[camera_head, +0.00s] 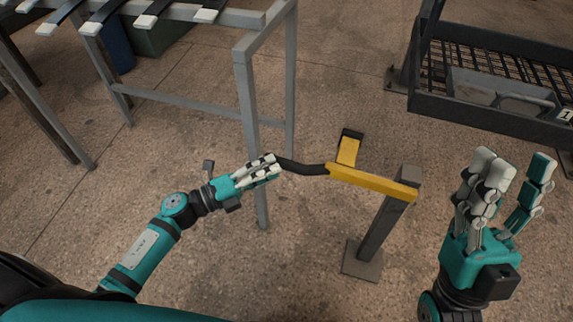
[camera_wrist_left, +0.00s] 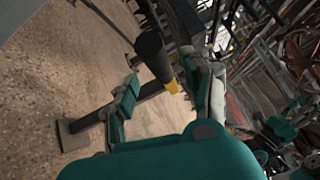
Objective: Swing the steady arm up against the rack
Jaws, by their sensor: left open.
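The steady arm (camera_head: 372,182) is a yellow bar with a black bent handle (camera_head: 302,167), lying roughly level from the top of a dark post (camera_head: 382,230). A yellow stub with a black end (camera_head: 349,148) rises from it. My left gripper (camera_head: 262,168) is at the handle's free end, fingers hiding its tip. In the left wrist view, the black handle (camera_wrist_left: 153,55) lies between the spread fingers of the left gripper (camera_wrist_left: 160,70); contact cannot be told. My right gripper (camera_head: 515,168) is open and empty, right of the post.
A dark rack (camera_head: 490,122) with a mesh shelf, grey tray (camera_head: 500,92) and a "1" label stands at upper right. A grey steel frame (camera_head: 247,90) carrying black strips with white ends stands at left, its leg close to my left gripper. Floor around the post is clear.

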